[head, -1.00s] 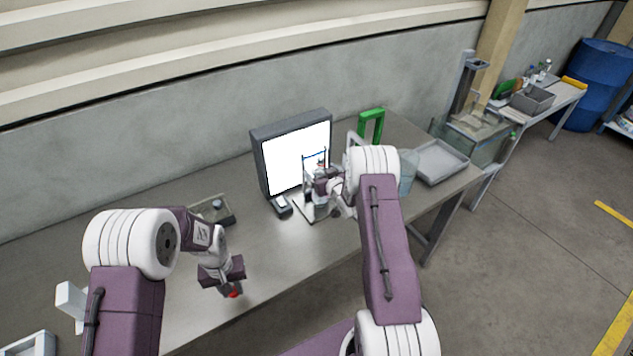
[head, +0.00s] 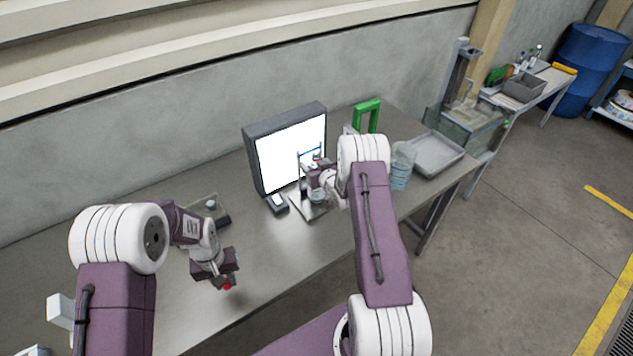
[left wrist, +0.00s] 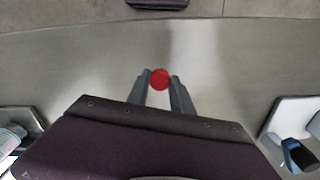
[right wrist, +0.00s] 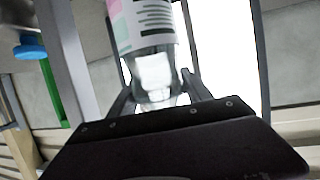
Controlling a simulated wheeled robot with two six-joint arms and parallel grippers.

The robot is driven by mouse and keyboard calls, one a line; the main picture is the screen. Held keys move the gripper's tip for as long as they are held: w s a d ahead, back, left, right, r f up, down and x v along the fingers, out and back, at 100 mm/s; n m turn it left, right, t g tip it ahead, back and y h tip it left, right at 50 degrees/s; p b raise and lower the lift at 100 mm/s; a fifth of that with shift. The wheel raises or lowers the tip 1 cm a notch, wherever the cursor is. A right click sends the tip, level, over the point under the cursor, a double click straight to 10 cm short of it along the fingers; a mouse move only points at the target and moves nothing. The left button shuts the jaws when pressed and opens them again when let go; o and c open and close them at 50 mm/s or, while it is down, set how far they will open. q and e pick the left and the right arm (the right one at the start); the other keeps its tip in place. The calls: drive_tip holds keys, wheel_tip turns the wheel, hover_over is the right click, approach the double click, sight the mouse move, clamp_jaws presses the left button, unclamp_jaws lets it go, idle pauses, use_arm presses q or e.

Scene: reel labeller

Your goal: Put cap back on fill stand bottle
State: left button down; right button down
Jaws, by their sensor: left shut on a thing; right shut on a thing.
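My left gripper (head: 222,278) is shut on a small red cap (head: 228,286). It holds the cap above the front part of the bench, and the cap (left wrist: 160,79) shows between the fingertips in the left wrist view. My right gripper (right wrist: 153,98) is shut on a clear bottle (right wrist: 153,72) with a printed pink, green and white label. In the head view the right gripper (head: 318,178) is at the fill stand (head: 312,210), in front of the bright panel. The arm partly hides the bottle and stand there. The bottle's mouth is not clear.
The bright panel (head: 290,155) stands behind the fill stand. A small dark device (head: 277,203) lies in front of it. The bench between the grippers is clear.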

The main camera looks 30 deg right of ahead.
drive_tip(key=shift+s+f, duration=0.1)
drive_tip(key=shift+f, duration=0.05)
